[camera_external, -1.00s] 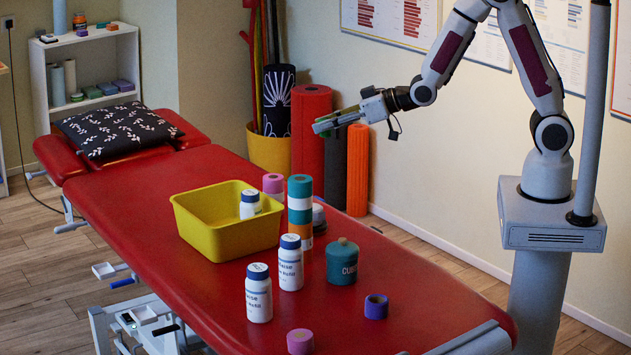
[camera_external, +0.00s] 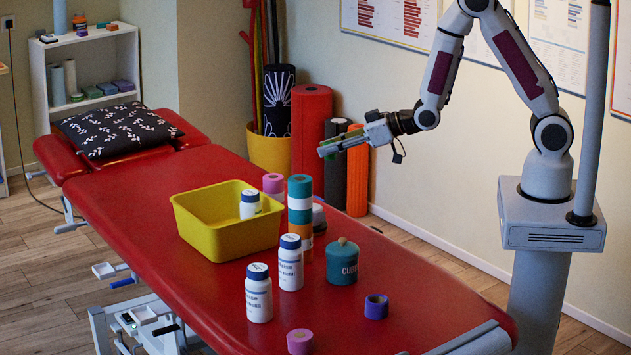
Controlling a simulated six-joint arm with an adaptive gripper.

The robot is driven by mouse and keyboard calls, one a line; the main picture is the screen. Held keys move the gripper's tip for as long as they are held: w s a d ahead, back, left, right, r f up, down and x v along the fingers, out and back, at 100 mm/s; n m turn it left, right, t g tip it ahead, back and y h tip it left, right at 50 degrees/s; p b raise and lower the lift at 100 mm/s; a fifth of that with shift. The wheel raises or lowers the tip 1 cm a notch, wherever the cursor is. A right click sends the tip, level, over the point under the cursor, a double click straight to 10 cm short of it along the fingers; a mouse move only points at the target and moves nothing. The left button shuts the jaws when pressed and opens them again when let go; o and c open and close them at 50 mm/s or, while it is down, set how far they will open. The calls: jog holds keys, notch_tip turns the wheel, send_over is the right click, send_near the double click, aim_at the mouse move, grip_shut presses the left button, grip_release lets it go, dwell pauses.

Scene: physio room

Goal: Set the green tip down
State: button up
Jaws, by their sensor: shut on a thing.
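My gripper (camera_external: 329,149) is in the air beyond the far long edge of the red table, in front of the upright rolls.
The red table (camera_external: 150,215) holds a yellow bin (camera_external: 215,240) with a white bottle inside, a tall stack of coloured rolls (camera_external: 300,190), two white bottles (camera_external: 259,300), a teal jar (camera_external: 342,265) and purple rolls (camera_external: 376,307).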

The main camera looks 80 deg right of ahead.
jog(key=s+a+f+n+y, duration=0.3)
jog(key=f, duration=0.6)
jog(key=s+a+f+n+g+y, duration=0.1)
jog(key=s+a+f+n+y, duration=0.1)
jog(key=s+a, duration=0.1)
jog(key=s+a+f+n+g+y, duration=0.2)
jog(key=s+a, duration=0.2)
jog(key=a, duration=0.1)
jog(key=s+a+f+n+g+y, duration=0.1)
jog(key=s+a+f+n+y, duration=0.1)
jog(key=s+a+y, duration=0.1)
jog(key=shift+s+a+n+g, duration=0.3)
jog(key=shift+s+a+n, duration=0.15)
jog(key=shift+s, duration=0.3)
jog(key=s+a+r+n+g+y, duration=0.2)
jog(key=s+a+r+n+g, duration=0.1)
jog(key=s+a, duration=0.1)
jog(key=shift+s+a+r, duration=0.3)
jog(key=shift+s+a, duration=0.05)
jog(key=shift+a, duration=0.25)
jog(key=shift+f, duration=0.2)
send_over(395, 274)
jog(key=shift+d+f, duration=0.15)
jog(key=shift+f, duration=2.6)
jog(key=shift+f, duration=0.1)
jog(key=shift+f, duration=1.8)
